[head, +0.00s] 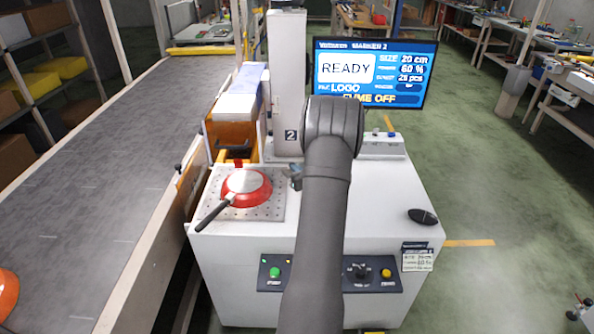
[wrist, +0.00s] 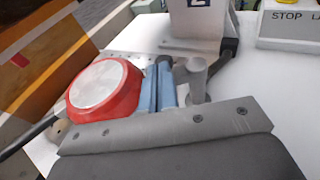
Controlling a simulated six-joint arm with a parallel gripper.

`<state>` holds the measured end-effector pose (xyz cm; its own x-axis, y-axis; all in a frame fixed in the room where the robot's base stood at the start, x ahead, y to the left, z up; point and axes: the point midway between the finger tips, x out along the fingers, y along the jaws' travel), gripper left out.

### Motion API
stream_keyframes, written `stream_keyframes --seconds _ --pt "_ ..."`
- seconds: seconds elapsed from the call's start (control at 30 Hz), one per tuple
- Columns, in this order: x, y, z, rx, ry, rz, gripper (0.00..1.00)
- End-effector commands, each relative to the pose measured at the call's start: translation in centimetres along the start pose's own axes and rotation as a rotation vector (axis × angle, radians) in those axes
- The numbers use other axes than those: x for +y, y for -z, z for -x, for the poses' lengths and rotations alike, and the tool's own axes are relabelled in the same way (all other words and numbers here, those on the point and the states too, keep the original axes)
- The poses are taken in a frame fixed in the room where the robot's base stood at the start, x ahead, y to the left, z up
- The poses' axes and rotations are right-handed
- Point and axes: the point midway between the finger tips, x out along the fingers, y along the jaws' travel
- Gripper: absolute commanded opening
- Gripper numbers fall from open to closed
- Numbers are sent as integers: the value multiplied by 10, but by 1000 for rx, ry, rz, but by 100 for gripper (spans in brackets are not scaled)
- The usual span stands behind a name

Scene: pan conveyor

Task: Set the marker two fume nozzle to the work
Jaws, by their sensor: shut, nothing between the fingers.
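Marker two, the white machine labelled 2 (head: 290,135), has a red pan (head: 247,187) lying upside down on its perforated plate (head: 270,208), with the handle toward the lower left. My gripper (head: 296,174) is just right of the pan, low over the machine top. In the wrist view its two blue fingers (wrist: 160,72) are together, with nothing between them. Right beside them stands a grey cylinder (wrist: 198,78) with a dark arm (wrist: 229,52) behind it, which looks like the fume nozzle. My arm hides it in the head view.
The screen (head: 375,72) reads READY and FUME OFF. The conveyor (head: 100,160) runs along the left, with an orange object (head: 7,292) at its near end. A black mouse-like object (head: 422,216) lies on the machine's right side, where the top is mostly clear.

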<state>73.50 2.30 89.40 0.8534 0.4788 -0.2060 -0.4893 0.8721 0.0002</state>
Motion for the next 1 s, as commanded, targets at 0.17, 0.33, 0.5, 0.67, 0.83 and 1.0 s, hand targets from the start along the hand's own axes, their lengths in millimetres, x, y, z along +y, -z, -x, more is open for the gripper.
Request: stream_keyframes --seconds 0.17,0.33,0.5,0.67,0.83,1.0 --pt "4 -1 -4 0 -1 1 0" --pt "8 -2 -10 0 -2 1 0" --pt "12 -3 -17 1 -1 0 0" --pt "15 -4 -24 0 -1 0 0" --pt "17 -6 -29 1 -1 0 0" --pt "17 -6 -31 1 -1 0 0"
